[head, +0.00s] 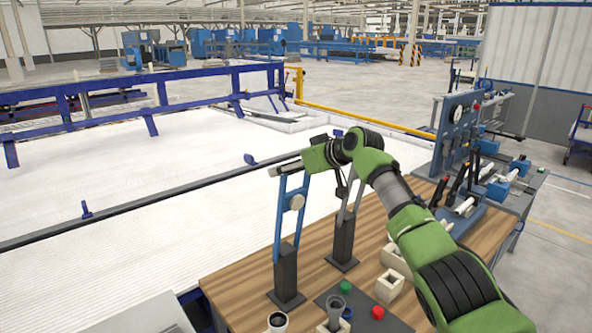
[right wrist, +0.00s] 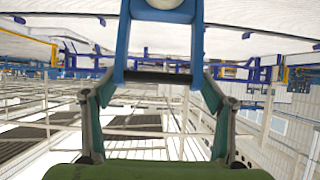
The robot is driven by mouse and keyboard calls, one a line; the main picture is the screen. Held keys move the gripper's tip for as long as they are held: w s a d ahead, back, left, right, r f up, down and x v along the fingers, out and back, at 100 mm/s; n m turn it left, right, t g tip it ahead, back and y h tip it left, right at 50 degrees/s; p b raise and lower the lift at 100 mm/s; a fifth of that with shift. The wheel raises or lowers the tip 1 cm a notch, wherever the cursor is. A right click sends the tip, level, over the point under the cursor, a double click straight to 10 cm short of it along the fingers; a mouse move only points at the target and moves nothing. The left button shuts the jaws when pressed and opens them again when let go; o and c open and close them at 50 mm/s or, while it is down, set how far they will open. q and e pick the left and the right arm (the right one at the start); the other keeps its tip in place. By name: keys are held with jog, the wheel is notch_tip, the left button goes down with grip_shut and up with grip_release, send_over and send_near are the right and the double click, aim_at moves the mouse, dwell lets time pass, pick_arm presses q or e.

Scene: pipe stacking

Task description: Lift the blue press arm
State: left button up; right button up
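The blue press arm (head: 279,225) is an upright blue frame with two uprights and a pale round disc near its top. It stands on a dark base at the table's left. My right gripper (head: 283,168) is at the top of this frame, at the end of my green arm. In the right wrist view the blue press arm (right wrist: 122,45) is between the spread fingers of my right gripper (right wrist: 160,85), with a dark bar across it. The fingertips are close to its sides; contact is unclear. My left gripper is not in view.
A grey press frame (head: 344,205) on a dark base stands just right of the blue one. The wooden table (head: 240,293) also holds a red button (head: 377,313), a green button (head: 345,287) and pale blocks (head: 388,286). A gauge panel (head: 457,130) stands at the right.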

jog(key=v, duration=1.1)
jog(key=shift+s, duration=0.15)
jog(key=shift+f, duration=0.1)
